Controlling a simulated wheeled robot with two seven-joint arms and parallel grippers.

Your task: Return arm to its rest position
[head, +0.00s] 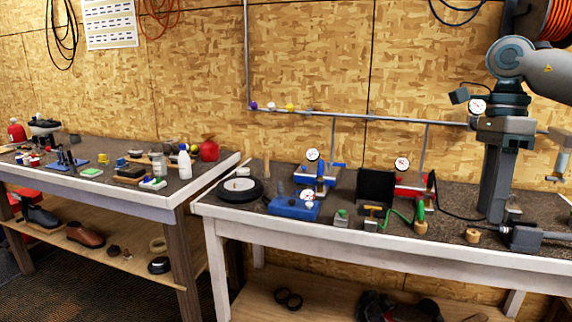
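My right arm comes in at the upper right of the head view. Its grey wrist points down, and my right gripper (505,127) is over the back right of the right bench. I cannot make out its fingertips against the dark upright shape below, so its opening and any contact are unclear. My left gripper is out of view.
The right workbench (400,243) holds a round black tray (240,189), a blue device (293,206), a black panel (375,188) and a dark vise-like block (522,236). A grey pipe (350,116) runs along the wall. The left workbench (95,188) is cluttered with bottles and small tools.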

